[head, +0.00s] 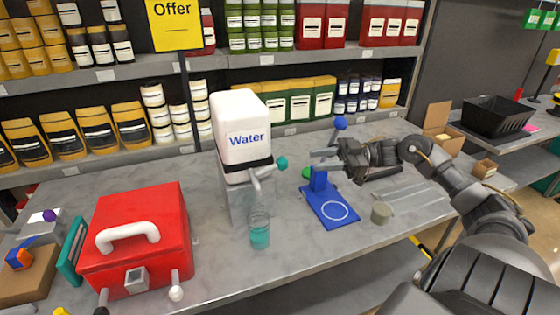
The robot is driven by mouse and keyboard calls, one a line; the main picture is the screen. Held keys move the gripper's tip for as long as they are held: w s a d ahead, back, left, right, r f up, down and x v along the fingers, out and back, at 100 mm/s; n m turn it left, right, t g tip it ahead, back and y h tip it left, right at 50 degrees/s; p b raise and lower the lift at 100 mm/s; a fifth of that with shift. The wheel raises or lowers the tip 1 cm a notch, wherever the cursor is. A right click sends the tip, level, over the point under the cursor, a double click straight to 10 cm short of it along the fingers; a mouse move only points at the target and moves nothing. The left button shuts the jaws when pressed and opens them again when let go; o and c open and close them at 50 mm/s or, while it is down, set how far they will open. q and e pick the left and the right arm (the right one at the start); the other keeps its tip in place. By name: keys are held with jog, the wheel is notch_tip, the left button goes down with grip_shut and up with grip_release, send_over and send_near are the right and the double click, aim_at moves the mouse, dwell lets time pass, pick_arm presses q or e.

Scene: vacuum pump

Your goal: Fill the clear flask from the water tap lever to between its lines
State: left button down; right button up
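The clear flask (259,234) stands upright on the grey table at the front of the water dispenser (241,125), below its spout. Its lower part looks teal and its upper part clear; its lines are too small to make out. The tap's grey spout (262,175) points down above the flask. The tap lever has a teal knob (282,162) on its right side. My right gripper (322,160) is to the right of the knob, apart from it, by the blue stand. Its fingers look parted, with nothing seen between them. My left gripper is out of view.
A blue stand (331,210) with a white ring is right of the dispenser, near a blue ball (340,123). A grey-green round pot (381,212) sits farther right. A red case (137,240) fills the left. A yellow sign (176,24) stands behind.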

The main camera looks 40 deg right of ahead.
aim_at(287, 162)
jog(key=p+x, duration=0.1)
jog(key=x, duration=0.2)
jog(key=p+x, duration=0.1)
jog(key=x, duration=0.2)
jog(key=p+x, duration=0.1)
jog(key=x, duration=0.2)
jog(key=shift+a+r, duration=0.2)
jog(key=shift+r, duration=0.05)
jog(key=shift+w+a+f+p, duration=0.15)
jog(key=shift+w+a+p, duration=0.2)
jog(key=shift+a, duration=0.15)
grip_shut()
